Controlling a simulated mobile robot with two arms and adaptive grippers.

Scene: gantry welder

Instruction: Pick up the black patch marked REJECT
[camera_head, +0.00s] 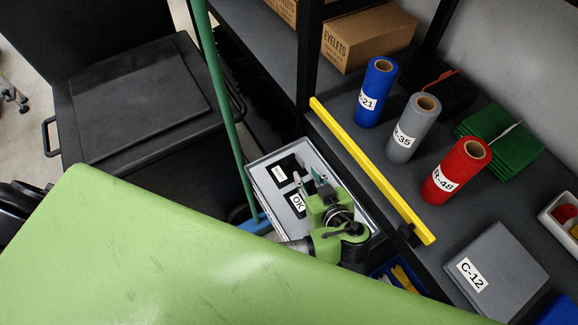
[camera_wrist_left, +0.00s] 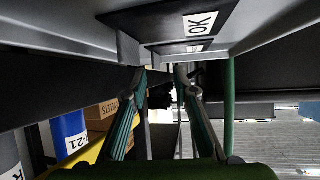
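Two black patches with white labels lie in a shallow grey tray (camera_head: 357,200). The upper patch (camera_head: 288,164) has a label too small to read surely; the lower patch (camera_head: 288,197) is marked OK. In the left wrist view, the OK patch (camera_wrist_left: 165,24) is at the top, with the other patch (camera_wrist_left: 172,47) beyond it, its label seen edge-on. My left gripper (camera_head: 308,180) is over the tray, just right of the patches. Its two fingers stand apart with nothing between them in the left wrist view (camera_wrist_left: 160,82). My right gripper is in neither view.
A yellow bar (camera_head: 370,168) runs along the shelf edge right of the tray. Blue (camera_head: 381,78), grey (camera_head: 417,118) and red rolls (camera_head: 462,165) stand on the shelf behind it. A green pole (camera_head: 225,110) rises left of the tray. A blue bin (camera_head: 385,272) is below.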

